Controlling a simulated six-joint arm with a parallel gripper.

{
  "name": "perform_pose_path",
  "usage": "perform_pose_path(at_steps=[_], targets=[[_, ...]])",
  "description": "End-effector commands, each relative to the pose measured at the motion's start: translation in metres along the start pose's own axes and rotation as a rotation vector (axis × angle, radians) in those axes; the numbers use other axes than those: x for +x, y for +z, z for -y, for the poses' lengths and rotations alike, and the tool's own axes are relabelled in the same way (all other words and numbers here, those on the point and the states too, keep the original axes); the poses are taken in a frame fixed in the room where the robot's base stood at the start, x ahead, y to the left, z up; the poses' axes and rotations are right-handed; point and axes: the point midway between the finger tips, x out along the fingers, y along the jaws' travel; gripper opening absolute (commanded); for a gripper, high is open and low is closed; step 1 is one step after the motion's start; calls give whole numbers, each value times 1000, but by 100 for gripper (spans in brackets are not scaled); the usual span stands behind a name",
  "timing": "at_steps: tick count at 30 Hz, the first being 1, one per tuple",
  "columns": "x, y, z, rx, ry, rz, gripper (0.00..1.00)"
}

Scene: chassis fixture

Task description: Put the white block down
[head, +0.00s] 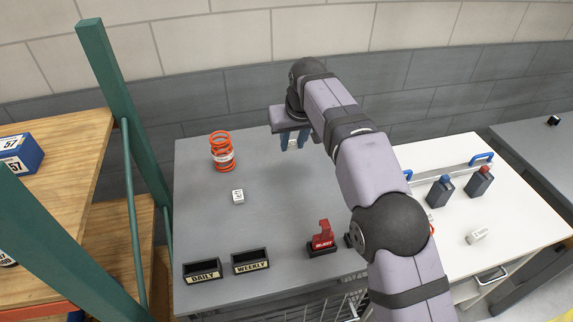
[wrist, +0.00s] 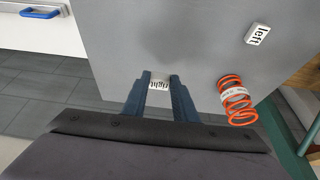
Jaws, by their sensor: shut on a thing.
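My gripper (head: 293,143) is over the back part of the grey table (head: 200,230), its blue fingers pointing down. In the wrist view the fingers (wrist: 159,92) are shut on a white block (wrist: 159,85) lettered "right". In the head view this block is mostly hidden between the fingers. A dark shadow lies on the grey top just beyond it in the wrist view. I cannot tell exactly how high the block is above the table. Another white block (head: 238,196), lettered "left" in the wrist view (wrist: 258,34), lies on the grey table apart from the gripper.
An orange spring (head: 222,151) stands at the table's back left. Bins marked DAILY (head: 202,271) and WEEKLY (head: 251,261) and a red switch (head: 322,238) line the front. A white table (head: 510,210) with a small white piece (head: 477,236) is right. The grey table's middle is clear.

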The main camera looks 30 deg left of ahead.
Motion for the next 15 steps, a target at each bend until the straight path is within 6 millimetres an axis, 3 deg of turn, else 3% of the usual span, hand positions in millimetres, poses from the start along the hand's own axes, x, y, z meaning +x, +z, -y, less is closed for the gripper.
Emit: perform_pose_path(at_steps=[6,15], targets=[[21,9,0,0,0,0,5],[30,12,0,0,0,-1,5]])
